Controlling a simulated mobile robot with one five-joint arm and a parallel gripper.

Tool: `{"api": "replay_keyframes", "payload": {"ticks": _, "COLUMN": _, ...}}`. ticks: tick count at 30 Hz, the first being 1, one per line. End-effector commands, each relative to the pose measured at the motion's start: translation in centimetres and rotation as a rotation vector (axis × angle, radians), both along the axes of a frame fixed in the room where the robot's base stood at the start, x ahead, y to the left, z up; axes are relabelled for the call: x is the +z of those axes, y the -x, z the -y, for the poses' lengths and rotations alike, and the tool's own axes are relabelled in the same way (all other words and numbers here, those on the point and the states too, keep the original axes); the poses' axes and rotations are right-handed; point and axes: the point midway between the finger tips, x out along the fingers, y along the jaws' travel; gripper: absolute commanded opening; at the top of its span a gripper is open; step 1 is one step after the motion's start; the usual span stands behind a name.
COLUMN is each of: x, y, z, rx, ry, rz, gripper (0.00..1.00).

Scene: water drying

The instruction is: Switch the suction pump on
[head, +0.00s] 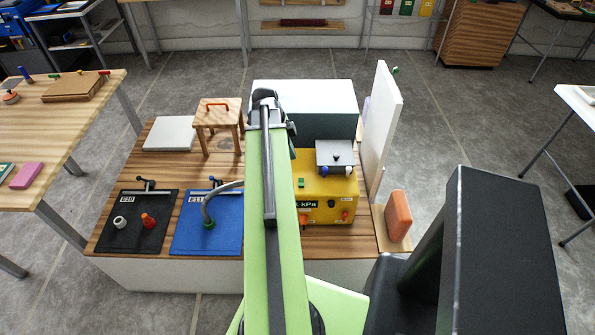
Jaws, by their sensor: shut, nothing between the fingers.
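The suction pump appears to be the yellow box (345,188) on the low wooden bench, right of my arm. Its front has a dark display reading "kPa", a black knob (331,203) and red parts near its lower edge. A small green part (301,183) sits on its top near my arm. I cannot tell which part is the switch, and my arm hides the box's left side. My gripper (264,95) is at the far end of the green arm, beyond the pump and in front of the white-topped box. It is shut and empty; its fingertips are hard to make out.
Left are a blue mat (228,236) with a curved hose, a black mat (132,240) and a wooden stool (218,115).

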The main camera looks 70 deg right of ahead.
Motion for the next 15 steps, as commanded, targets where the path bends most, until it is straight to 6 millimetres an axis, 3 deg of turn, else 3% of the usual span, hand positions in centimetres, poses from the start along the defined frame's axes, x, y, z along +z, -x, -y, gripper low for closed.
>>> {"api": "replay_keyframes", "payload": {"ticks": 8, "x": -3.4, "y": 0.5, "z": 0.4, "rx": 0.002, "ry": 0.0, "rz": 0.0, "gripper": 0.0}}
{"api": "replay_keyframes", "payload": {"ticks": 15, "x": -8.5, "y": 1.8, "z": 1.2, "rx": 0.002, "ry": 0.0, "rz": 0.0, "gripper": 0.0}}
